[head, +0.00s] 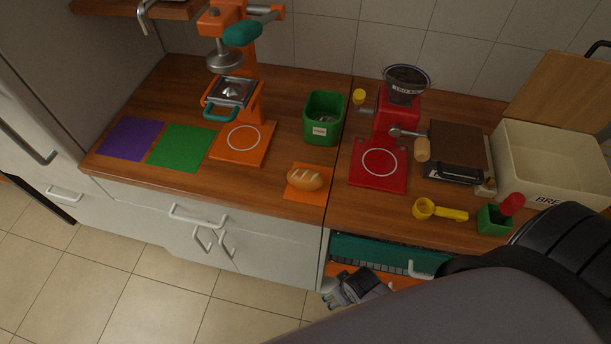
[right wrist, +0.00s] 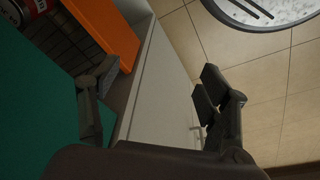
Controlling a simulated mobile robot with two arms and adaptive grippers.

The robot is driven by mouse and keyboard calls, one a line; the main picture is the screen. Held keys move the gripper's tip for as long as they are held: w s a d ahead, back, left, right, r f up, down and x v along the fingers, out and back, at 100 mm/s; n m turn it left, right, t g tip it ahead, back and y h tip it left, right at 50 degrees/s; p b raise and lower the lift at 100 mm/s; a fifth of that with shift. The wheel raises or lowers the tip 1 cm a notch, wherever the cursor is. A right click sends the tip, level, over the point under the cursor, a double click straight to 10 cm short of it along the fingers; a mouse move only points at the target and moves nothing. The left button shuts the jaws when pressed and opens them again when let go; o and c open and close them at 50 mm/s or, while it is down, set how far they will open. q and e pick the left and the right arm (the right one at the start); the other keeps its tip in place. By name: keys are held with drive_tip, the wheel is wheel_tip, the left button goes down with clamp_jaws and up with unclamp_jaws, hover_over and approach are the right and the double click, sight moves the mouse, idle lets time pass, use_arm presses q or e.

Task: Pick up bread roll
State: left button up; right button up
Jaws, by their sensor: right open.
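The bread roll (head: 304,179) is golden brown with pale slashes on top. It lies on a small orange mat (head: 318,196) near the counter's front edge, left of the seam between two worktops, in the head view. My right gripper (head: 345,289) is in front of the counter, lower in the picture than the roll and apart from it. The right wrist view shows its two fingers spread with nothing between them (right wrist: 155,95). The roll does not show in that view. My left gripper is not in view.
A teal drawer (head: 375,252) stands open below the counter, close to my right gripper. Right of the roll are a red mat (head: 378,185), a yellow scoop (head: 438,212) and a cream bread bin (head: 548,168). A green container (head: 322,120) stands behind the roll.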

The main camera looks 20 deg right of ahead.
drive_tip(key=w+a+r+t+y, duration=0.1)
drive_tip(key=w+r, duration=0.2)
drive_tip(key=r, duration=0.9)
drive_tip(key=w+a+r, duration=0.2)
drive_tip(key=r, duration=1.1)
drive_tip(key=w+a+r+n+y, duration=0.2)
drive_tip(key=w+a+r+n, duration=0.35)
drive_tip(key=w, duration=0.35)
wheel_tip(320, 180, up, 13)
drive_tip(key=n+g+h, duration=0.2)
drive_tip(key=g+h, duration=0.1)
hover_over(305, 173)
drive_tip(key=d, duration=0.1)
drive_tip(key=f+p, duration=0.1)
drive_tip(key=f, duration=0.2)
drive_tip(key=f+p, duration=0.1)
drive_tip(key=f, duration=0.3)
drive_tip(key=f+p, duration=0.1)
drive_tip(key=f, duration=0.3)
drive_tip(key=shift+s+f, duration=0.25)
drive_tip(key=shift+s, duration=0.1)
drive_tip(key=f, duration=0.2)
drive_tip(key=f+p, duration=0.1)
drive_tip(key=a+f, duration=0.1)
drive_tip(key=f, duration=0.1)
drive_tip(key=shift+w+f+p, duration=0.3)
drive_tip(key=shift+w+p, duration=0.05)
drive_tip(key=shift+c, duration=0.5)
